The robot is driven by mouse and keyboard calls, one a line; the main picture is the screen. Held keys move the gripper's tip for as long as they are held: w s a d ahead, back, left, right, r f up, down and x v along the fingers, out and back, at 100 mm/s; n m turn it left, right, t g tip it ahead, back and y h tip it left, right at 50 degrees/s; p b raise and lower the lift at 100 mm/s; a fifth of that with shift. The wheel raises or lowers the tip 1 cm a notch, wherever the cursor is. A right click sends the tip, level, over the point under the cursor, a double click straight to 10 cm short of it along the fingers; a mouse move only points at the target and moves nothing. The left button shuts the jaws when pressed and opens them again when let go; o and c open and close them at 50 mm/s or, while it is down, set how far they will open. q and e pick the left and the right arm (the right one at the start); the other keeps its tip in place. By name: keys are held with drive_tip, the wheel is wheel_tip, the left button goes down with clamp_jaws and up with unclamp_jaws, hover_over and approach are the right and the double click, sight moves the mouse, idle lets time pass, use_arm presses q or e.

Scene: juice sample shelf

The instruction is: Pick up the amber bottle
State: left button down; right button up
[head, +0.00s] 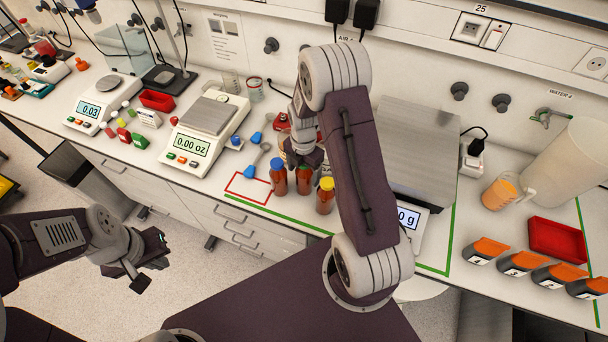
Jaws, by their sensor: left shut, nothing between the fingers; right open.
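Several small amber-brown bottles stand upright near the bench's front edge. One has a blue cap (278,178), one a green cap (304,181) and one a yellow cap (325,200). I cannot tell which of them is the amber bottle. My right gripper (305,162) is open and points down at the green-capped bottle, at or just above its cap. Whether its fingers touch it is hidden by the gripper itself. My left gripper (152,266) is shut and empty, out over the floor in front of the bench, away from the bottles.
A red outlined square (249,188) lies left of the bottles and looks empty, with a blue scoop beside it. A balance (200,130) stands further left. Behind my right arm are a large scale (415,150) and, to the right, several orange-topped containers (524,262) and a red tray (557,240).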

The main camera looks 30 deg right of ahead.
wheel_tip(320, 180, down, 2)
drive_tip(key=shift+f, duration=0.1)
drive_tip(key=shift+c, duration=1.2)
clamp_jaws()
wheel_tip(320, 180, up, 10)
drive_tip(key=shift+b, duration=0.8)
